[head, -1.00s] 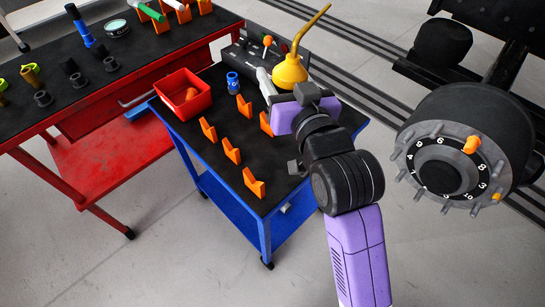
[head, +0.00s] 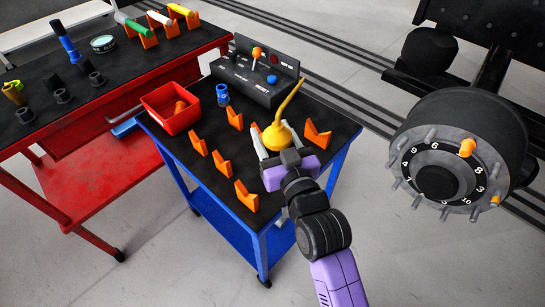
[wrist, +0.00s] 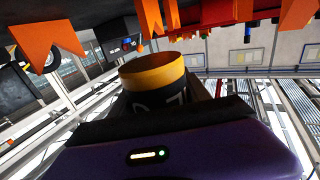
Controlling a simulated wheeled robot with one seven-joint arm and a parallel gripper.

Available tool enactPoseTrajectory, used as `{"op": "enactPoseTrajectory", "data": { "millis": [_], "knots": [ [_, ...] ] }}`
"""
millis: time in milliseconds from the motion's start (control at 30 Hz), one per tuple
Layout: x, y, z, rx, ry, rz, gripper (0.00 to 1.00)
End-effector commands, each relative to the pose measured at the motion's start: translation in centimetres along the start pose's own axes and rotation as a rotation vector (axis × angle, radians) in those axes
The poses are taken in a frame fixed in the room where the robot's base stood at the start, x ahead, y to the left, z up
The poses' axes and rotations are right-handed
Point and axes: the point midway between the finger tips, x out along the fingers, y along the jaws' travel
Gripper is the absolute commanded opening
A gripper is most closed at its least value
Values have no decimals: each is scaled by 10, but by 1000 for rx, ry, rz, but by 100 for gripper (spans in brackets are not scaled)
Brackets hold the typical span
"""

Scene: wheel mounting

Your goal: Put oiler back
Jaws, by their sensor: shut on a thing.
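The oiler (head: 277,136) is yellow with a long thin spout that points up and to the right in the head view. My gripper (head: 277,152) is shut on the oiler's lower body, with the light grey fingers on both sides of it. The oiler is over the right part of the blue cart's black top (head: 222,157). I cannot tell whether its base touches the top. In the wrist view the oiler's yellow rim (wrist: 153,69) and dark lower part show in front of my gripper; the fingertips are mostly hidden.
Several orange V-shaped holders (head: 222,164) stand on the cart, one (head: 317,134) just right of the oiler. A red bin (head: 165,122), blue cup (head: 222,96) and control box (head: 258,78) are also there. A red tool table (head: 60,130) stands left, a wheel hub (head: 440,172) right.

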Motion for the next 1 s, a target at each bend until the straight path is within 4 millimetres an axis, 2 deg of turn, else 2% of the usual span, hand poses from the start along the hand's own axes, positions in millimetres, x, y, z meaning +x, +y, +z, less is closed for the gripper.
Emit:
{"op": "enactPoseTrajectory", "data": {
  "millis": [33,100,333,600,1000],
  "knots": [
    [0,0,11,-1,1,1,0],
    [0,1,20,0,0,1,0],
    [0,1,33,-1,1,1,0],
    [0,1,69,-1,1,1,0],
    [0,1,74,-1,2,1,0]
  ]
}}
